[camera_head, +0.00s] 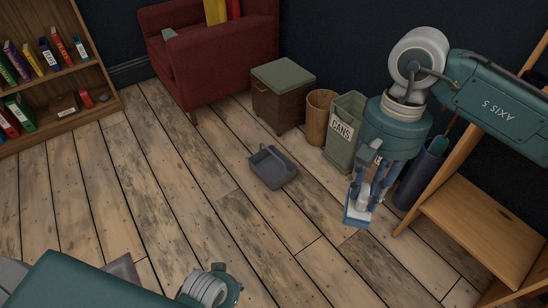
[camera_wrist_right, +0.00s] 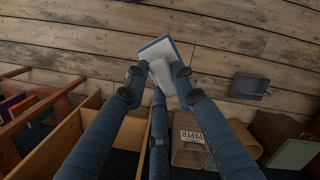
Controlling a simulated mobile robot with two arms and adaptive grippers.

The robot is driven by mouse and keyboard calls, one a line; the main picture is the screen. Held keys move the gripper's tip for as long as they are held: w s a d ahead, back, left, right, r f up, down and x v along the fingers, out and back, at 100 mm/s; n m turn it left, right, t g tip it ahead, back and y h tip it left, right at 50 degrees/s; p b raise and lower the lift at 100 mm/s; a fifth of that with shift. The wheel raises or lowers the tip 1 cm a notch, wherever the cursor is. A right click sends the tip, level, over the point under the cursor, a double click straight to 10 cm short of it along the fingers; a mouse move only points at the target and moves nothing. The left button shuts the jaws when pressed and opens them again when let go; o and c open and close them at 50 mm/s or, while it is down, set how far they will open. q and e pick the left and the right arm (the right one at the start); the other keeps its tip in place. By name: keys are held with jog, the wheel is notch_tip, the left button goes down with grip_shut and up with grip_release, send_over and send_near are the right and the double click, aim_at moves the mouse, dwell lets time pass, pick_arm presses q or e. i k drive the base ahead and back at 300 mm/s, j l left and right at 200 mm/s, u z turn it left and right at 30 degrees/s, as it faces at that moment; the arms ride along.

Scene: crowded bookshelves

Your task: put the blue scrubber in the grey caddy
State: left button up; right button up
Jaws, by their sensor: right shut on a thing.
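The blue scrubber (camera_head: 356,217) has a flat blue-edged pad and a pale handle. My right gripper (camera_head: 363,190) is shut on the handle and holds the scrubber with its pad pointing down, at the right of the head view. In the right wrist view the scrubber (camera_wrist_right: 163,48) sits between the fingers (camera_wrist_right: 160,78). The grey caddy (camera_head: 274,173), an open tray with a raised handle, stands on the floor left of the gripper, apart from the scrubber. It also shows in the right wrist view (camera_wrist_right: 249,87). Only part of my left arm shows; its gripper is out of view.
A wooden shelf (camera_head: 484,222) is at the right. A red armchair (camera_head: 205,60) and a bookshelf (camera_head: 75,84) are farther back. The floor around the caddy is clear.

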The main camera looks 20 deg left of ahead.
aim_at(266, 176)
jog(key=i+j+z, duration=0.15)
jog(key=j, duration=0.25)
jog(key=i+j+z, duration=0.15)
jog(key=j, duration=0.25)
jog(key=i+j+z, duration=0.1)
jog(key=j, duration=0.3)
jog(key=i+j+z, duration=0.15)
jog(key=j, duration=0.3)
jog(key=i+j+z, duration=0.15)
jog(key=j, duration=0.3)
jog(key=j+z, duration=0.15)
jog(key=j, duration=0.3)
jog(key=i+j+z, duration=0.15)
jog(key=j, duration=0.6)
jog(key=i+j+z, duration=0.15)
jog(key=j, duration=0.65)
jog(key=j+z, duration=0.2)
jog(key=j, duration=0.55)
jog(key=i, duration=0.05)
